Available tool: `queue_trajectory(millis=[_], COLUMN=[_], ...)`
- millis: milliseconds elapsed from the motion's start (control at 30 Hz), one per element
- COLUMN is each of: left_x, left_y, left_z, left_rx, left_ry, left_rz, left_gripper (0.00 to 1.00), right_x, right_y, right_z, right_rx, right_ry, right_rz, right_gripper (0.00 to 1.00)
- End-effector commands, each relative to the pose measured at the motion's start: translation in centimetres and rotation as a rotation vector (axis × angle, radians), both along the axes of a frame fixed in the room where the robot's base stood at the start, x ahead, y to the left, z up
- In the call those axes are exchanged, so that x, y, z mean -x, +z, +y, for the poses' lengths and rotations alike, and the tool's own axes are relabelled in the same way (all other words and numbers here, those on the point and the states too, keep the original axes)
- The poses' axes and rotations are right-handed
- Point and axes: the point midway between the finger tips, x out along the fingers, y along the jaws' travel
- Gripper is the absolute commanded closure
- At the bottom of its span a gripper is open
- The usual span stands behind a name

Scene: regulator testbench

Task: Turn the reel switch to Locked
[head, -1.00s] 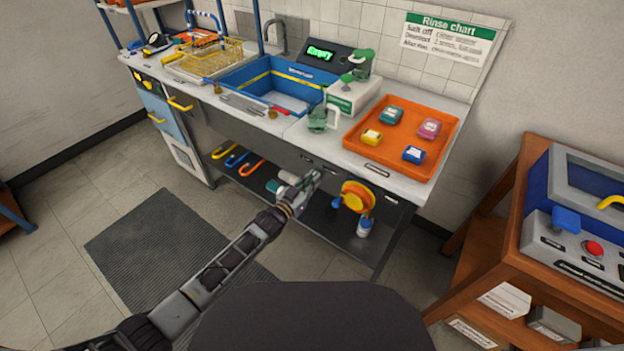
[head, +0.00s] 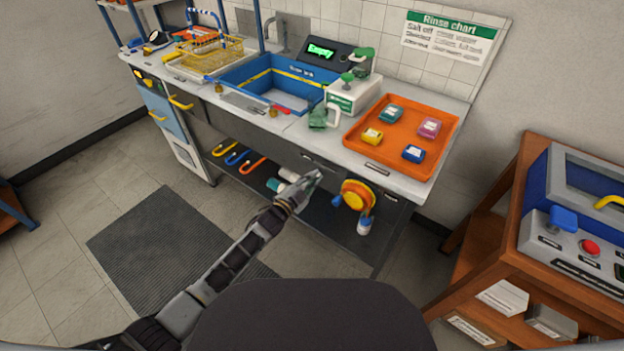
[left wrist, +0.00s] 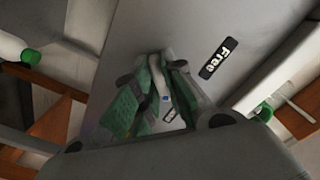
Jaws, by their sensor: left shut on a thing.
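My left gripper (head: 314,178) is at the front panel under the counter, just left of the orange and yellow reel (head: 358,196). In the left wrist view its green-padded fingers (left wrist: 160,78) are closed around a small grey lever, the reel switch (left wrist: 156,68), on a grey panel. The fingers hide most of the switch. A black label reading "Free" (left wrist: 219,58) is to the right of the fingers. A second small label (left wrist: 170,115) shows between the fingers, its text unreadable. My right gripper is not in view.
The counter (head: 330,152) overhangs the panel. An orange tray (head: 383,165) with several small packs stands on it. A bottle (head: 364,226) is below the reel. Coloured hooks (head: 237,158) are to the left. A wooden cart (head: 500,215) stands at the right.

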Motion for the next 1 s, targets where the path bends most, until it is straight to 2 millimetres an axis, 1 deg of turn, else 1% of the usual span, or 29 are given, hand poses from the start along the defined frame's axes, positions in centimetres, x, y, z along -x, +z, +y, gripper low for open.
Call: queue_trajectory(millis=[500, 533, 700, 900, 1000], left_x=[0.04, 0.04, 0.03, 0.03, 0.03], left_y=[-0.07, -0.07, -0.06, -0.02, -0.02], left_z=[0.01, 0.01, 0.01, -0.01, -0.01], left_rx=[-0.027, -0.027, -0.025, -0.024, -0.024], left_ry=[0.0, 0.0, -0.001, 0.0, 0.0], left_rz=[-0.018, -0.018, -0.018, -0.018, -0.018], left_gripper=[1.0, 0.87, 0.67, 0.67, 0.67], right_x=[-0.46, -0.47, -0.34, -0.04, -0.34], right_y=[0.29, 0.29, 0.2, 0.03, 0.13], right_z=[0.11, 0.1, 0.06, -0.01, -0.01], right_rx=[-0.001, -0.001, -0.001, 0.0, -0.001], right_ry=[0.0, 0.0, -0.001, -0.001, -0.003], right_rz=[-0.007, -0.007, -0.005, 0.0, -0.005], right_gripper=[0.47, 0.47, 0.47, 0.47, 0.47])
